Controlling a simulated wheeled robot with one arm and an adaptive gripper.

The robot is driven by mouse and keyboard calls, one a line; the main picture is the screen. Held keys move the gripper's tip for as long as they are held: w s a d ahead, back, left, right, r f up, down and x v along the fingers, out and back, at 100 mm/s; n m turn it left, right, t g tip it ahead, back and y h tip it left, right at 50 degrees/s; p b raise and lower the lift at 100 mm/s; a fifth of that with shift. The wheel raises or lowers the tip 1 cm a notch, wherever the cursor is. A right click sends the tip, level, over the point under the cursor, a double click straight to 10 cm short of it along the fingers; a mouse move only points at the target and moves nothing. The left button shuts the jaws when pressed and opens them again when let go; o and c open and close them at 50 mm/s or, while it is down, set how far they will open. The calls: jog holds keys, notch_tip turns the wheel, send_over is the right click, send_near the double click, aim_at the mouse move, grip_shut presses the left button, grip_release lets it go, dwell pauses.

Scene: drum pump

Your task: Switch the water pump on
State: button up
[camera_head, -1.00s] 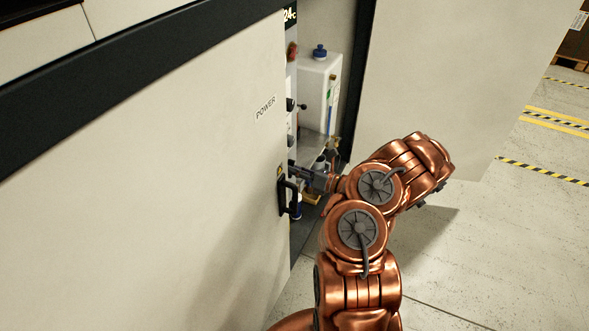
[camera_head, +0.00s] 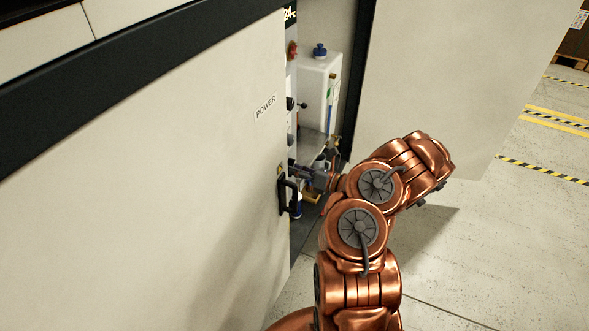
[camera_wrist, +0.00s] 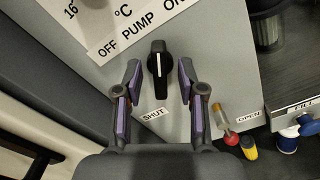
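The black pump knob (camera_wrist: 158,70) sits on a grey panel in the wrist view. Its white line runs nearly upright in the picture, its upper end towards the gap between "PUMP" and "ON" on the tilted label (camera_wrist: 138,27) reading "OFF PUMP ON". My gripper (camera_wrist: 160,76) is open, one finger on each side of the knob, with a visible gap at both sides. In the head view my gripper (camera_head: 315,178) reaches into the cabinet opening from the right, partly hidden by my arm; the knob cannot be made out there.
The cabinet door with a "POWER" label (camera_head: 265,108) and a black handle (camera_head: 288,197) stands close left of my gripper. A white tank (camera_head: 318,90) is inside. In the wrist view, "SHUT" (camera_wrist: 154,115) and "OPEN" labels and a red-and-yellow handled part (camera_wrist: 231,137) lie below.

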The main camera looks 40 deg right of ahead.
jog(key=v, duration=1.2)
dwell(0.4)
